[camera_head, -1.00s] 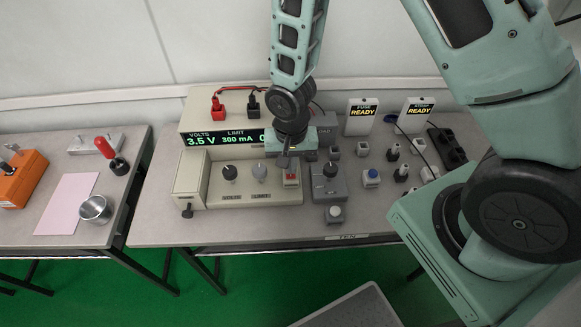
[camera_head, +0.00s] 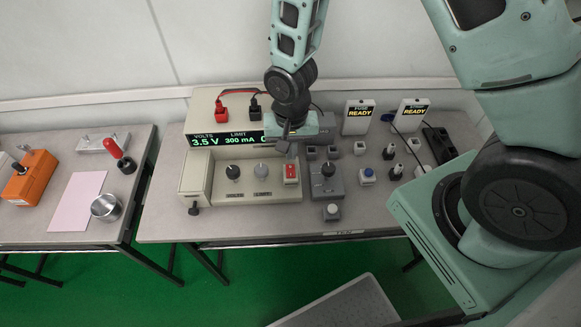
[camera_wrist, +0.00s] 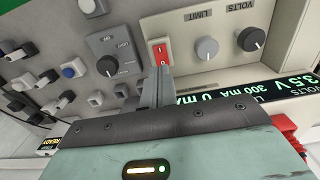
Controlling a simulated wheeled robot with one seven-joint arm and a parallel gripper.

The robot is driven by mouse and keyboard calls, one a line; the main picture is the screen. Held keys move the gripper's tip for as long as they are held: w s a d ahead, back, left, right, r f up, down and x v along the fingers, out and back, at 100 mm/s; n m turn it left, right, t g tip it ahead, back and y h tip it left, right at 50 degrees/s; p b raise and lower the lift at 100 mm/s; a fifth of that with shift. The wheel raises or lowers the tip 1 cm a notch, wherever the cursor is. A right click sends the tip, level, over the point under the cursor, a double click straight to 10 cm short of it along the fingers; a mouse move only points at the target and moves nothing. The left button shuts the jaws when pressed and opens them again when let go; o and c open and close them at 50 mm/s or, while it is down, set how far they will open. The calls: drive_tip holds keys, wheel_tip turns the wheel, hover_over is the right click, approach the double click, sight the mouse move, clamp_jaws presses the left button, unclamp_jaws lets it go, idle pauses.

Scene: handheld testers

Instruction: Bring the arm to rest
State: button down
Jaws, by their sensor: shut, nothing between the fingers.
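My arm reaches down from the top in the head view. My gripper (camera_head: 284,146) is shut and empty, just above the power supply near its red rocker switch (camera_head: 291,172). In the wrist view, the closed fingertips (camera_wrist: 160,72) point at the red switch (camera_wrist: 160,52), with a small gap or light contact that I cannot tell apart. The power supply (camera_head: 205,135) shows 3.5 V and 300 mA on its green display; the last reading is partly hidden behind my gripper. Its VOLTS and LIMIT knobs (camera_wrist: 206,48) sit beside the switch.
A grey knob box (camera_head: 328,190) stands right of the supply. Several small plugs and buttons, two READY units (camera_head: 358,117) and a black power strip (camera_head: 442,145) lie further right. The left table holds an orange box (camera_head: 32,178), pink sheet (camera_head: 75,202) and metal cup (camera_head: 106,207).

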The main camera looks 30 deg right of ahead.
drive_tip(key=s+a+r+n, duration=0.3)
drive_tip(key=s+r+n, duration=0.3)
drive_tip(key=r, duration=0.5)
drive_tip(key=s+a+r+n, duration=0.3)
drive_tip(key=s+r+n, duration=0.3)
drive_tip(key=s+r, duration=0.5)
drive_tip(key=shift+a+y, duration=0.15)
drive_tip(key=shift+y, duration=0.15)
